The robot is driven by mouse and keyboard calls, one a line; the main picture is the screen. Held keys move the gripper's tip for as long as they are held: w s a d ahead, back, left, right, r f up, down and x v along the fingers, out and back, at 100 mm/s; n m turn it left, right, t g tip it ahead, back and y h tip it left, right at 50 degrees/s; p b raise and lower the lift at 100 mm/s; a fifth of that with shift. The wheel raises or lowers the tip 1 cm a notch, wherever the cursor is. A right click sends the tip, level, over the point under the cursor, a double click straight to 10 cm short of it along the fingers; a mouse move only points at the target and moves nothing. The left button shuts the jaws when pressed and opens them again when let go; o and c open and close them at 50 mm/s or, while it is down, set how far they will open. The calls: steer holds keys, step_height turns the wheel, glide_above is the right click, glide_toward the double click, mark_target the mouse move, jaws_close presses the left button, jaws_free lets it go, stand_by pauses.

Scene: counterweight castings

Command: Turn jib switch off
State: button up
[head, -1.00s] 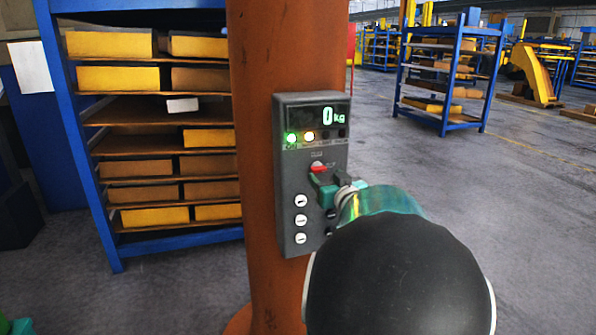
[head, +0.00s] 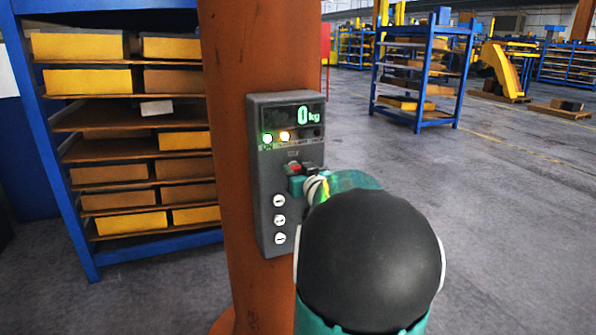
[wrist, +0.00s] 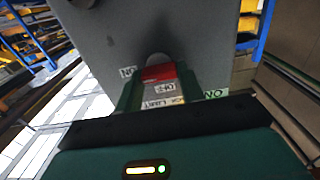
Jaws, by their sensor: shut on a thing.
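The jib switch is a small red knob (head: 295,168) on a grey control box (head: 264,180) fixed to an orange column. In the wrist view the red switch (wrist: 160,72) sits between my green fingers, below a round grey boss. My gripper (head: 302,175) is shut on it, and the fingers (wrist: 160,84) touch or nearly touch its sides. A label reading "OFF" shows just below the switch in the wrist view. The fingers and wrist hide part of the switch and the box's right side in the head view.
The box display (head: 308,115) reads 0 kg, with a green and an amber lamp lit below. Several white round controls (head: 279,219) line its lower left. A blue rack (head: 90,262) with yellow and brown boxes stands left of the orange column (head: 225,180). Open floor lies right.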

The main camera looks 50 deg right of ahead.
steer(key=shift+n, duration=0.3)
steer(key=n, duration=0.3)
steer(key=shift+w+a, duration=0.1)
steer(key=n, duration=1)
steer(key=shift+a+f, duration=0.1)
steer(key=shift+n, duration=2.2)
steer(key=o, duration=1)
steer(key=shift+f, duration=0.1)
